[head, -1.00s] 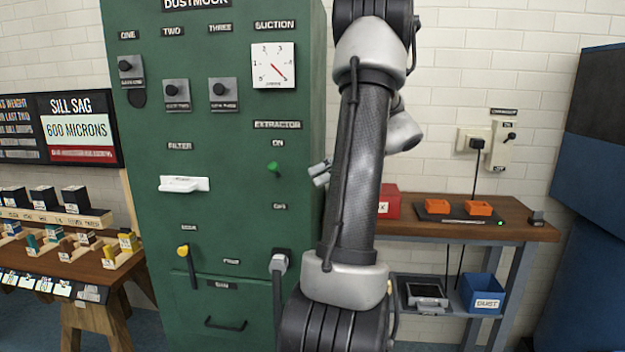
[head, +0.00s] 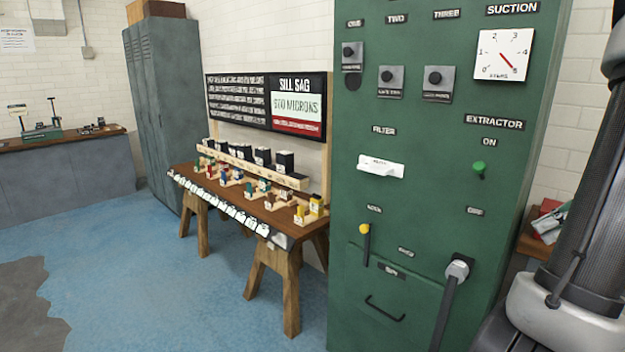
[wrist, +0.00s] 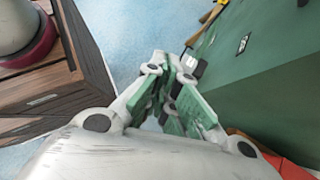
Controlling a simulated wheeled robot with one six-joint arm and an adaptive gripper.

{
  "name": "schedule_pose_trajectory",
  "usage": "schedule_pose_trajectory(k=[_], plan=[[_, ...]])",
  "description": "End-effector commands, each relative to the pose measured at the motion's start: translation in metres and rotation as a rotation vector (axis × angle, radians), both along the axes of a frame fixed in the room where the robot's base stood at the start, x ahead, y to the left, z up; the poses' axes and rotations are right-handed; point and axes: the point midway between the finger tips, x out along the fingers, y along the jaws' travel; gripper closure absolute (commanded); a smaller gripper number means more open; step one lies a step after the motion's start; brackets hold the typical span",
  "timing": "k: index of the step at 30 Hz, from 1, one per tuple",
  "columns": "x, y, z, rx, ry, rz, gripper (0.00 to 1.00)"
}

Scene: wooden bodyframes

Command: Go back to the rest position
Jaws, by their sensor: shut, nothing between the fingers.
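My gripper (wrist: 176,82) shows in the wrist view, with green pads on its fingers. Its fingers are together and nothing is held between them. It is over blue floor, with the green cabinet to its right; whether it touches the cabinet I cannot tell. In the head view my arm stands upright at the right edge, and its upper end is out of frame.
The green cabinet (head: 420,140) stands close in front, with a lever (head: 458,270) sticking out low down. A trestle table (head: 230,192) with small blocks is left of it. A grey locker (head: 165,105) stands further back. Blue floor (head: 150,270) is clear at the left.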

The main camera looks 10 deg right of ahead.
Motion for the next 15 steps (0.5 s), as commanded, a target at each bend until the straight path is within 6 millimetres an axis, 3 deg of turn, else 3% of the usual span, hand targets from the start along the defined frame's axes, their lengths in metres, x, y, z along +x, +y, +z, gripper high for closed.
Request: schedule_pose_trajectory(k=[7, 15], plan=[[-0.032, 0.056, -0.004, -0.492, -0.112, 0.663, 1.00], [-0.043, 0.125, 0.021, -0.973, -0.323, 1.501, 1.00]])
